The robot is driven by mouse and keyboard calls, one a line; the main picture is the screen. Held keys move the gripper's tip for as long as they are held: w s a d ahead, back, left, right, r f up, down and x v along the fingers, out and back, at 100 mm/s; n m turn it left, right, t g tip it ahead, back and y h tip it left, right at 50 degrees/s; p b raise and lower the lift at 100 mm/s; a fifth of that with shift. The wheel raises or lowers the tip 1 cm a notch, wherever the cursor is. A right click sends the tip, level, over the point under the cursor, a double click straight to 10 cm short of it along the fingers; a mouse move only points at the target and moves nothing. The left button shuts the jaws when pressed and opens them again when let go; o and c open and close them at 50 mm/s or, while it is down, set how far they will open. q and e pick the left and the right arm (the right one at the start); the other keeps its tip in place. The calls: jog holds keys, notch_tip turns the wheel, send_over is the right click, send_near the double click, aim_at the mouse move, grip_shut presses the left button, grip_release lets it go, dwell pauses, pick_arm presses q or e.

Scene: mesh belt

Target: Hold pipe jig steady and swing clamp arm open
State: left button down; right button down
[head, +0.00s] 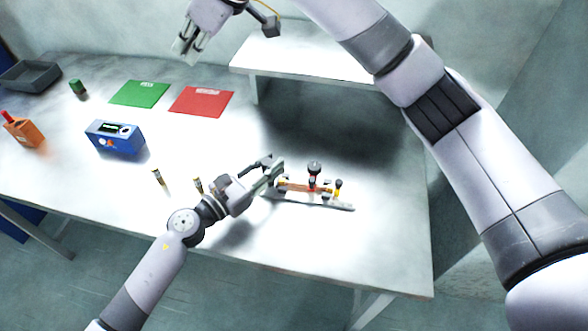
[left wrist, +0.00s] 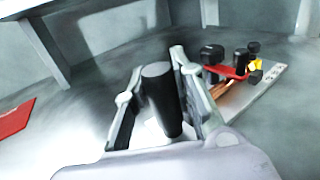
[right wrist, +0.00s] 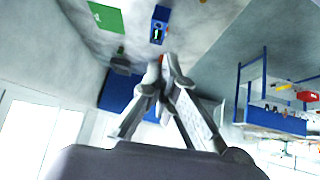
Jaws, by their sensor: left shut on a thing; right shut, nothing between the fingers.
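The pipe jig (head: 325,204) is a narrow grey plate near the right end of the table, with copper-coloured pipe, black knobs, and red and yellow clamp parts. In the left wrist view the jig (left wrist: 262,94) is right of my fingers, with a red clamp arm (left wrist: 226,72) lying across the pipe. My left gripper (head: 270,174) is at the jig's left end. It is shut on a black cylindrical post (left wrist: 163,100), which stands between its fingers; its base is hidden. My right gripper (head: 186,45) is shut and empty, high above the table's back, away from the jig.
A raised white shelf (head: 300,55) stands behind the jig. A blue device (head: 115,139), green mat (head: 139,93), red mat (head: 202,102), orange container (head: 23,131) and grey tray (head: 30,75) are to the left. Two small upright cylinders (head: 159,178) stand near the front edge.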

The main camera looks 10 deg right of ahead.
pick_arm(q)
jog(key=shift+d, duration=0.1)
pick_arm(e)
jog(key=s+d+f+g+h, duration=0.2)
jog(key=s+d+f+h, duration=0.1)
jog(key=d+f+h, duration=0.2)
jog(key=s+d+f+g+h, duration=0.2)
jog(key=d+f+h, duration=0.3)
jog(key=d+f, duration=0.4)
notch_tip(320, 180, down, 3)
jog(key=shift+s+d+f+n, duration=0.1)
jog(key=shift+s+d+n, duration=0.3)
jog(key=shift+s, duration=0.25)
jog(key=x, duration=1)
jog(key=shift+s, duration=0.2)
